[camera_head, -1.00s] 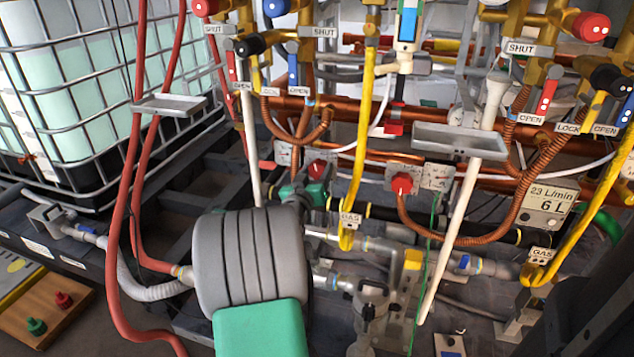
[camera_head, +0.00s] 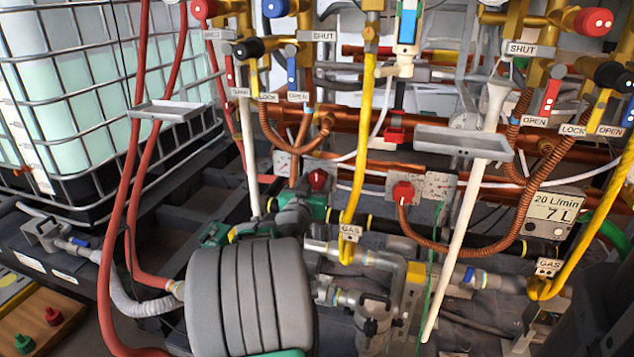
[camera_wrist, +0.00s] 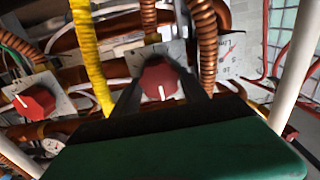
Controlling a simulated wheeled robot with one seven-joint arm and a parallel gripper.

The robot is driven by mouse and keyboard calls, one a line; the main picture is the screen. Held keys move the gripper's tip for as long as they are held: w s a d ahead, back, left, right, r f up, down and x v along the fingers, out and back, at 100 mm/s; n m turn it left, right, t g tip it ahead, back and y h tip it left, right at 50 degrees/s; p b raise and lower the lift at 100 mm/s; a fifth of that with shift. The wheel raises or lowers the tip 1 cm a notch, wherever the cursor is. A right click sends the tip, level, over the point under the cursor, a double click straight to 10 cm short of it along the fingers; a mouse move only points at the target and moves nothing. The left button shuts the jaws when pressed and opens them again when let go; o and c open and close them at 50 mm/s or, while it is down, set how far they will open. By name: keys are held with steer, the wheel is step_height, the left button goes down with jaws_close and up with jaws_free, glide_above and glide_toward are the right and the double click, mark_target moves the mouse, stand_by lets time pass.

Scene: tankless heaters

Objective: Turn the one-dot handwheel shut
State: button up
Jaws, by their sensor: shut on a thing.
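A red knob (camera_wrist: 158,78) with a white mark is between the two dark fingers of my gripper (camera_wrist: 162,86) in the wrist view, and the gripper is shut on it. The same knob (camera_head: 317,180) shows in the head view on a pale plate, behind my green and dark gripper. A second red knob (camera_head: 403,192) is to its right, past a yellow hose. A red handwheel (camera_head: 204,8) is at the upper left. Another red handwheel (camera_head: 593,21) with pale dots is at the upper right. I cannot read any dots on the held knob.
A flow display (camera_head: 557,207) reads 20 L/min and 7 L. Yellow hoses (camera_head: 358,140), copper coils (camera_head: 455,238) and a white pipe (camera_head: 456,260) crowd the area. A metal tray (camera_head: 464,143) juts out above. A caged tank (camera_head: 80,110) stands at the left.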

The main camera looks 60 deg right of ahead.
steer(key=o, duration=1)
steer(key=shift+a+f, duration=0.1)
steer(key=shift+f, duration=0.25)
steer(key=shift+o, duration=0.5)
steer(key=shift+r, duration=0.15)
steer(key=s+a+p, duration=0.1)
steer(key=a, duration=0.6)
steer(key=shift+a, duration=0.3)
steer(key=shift+p, duration=0.3)
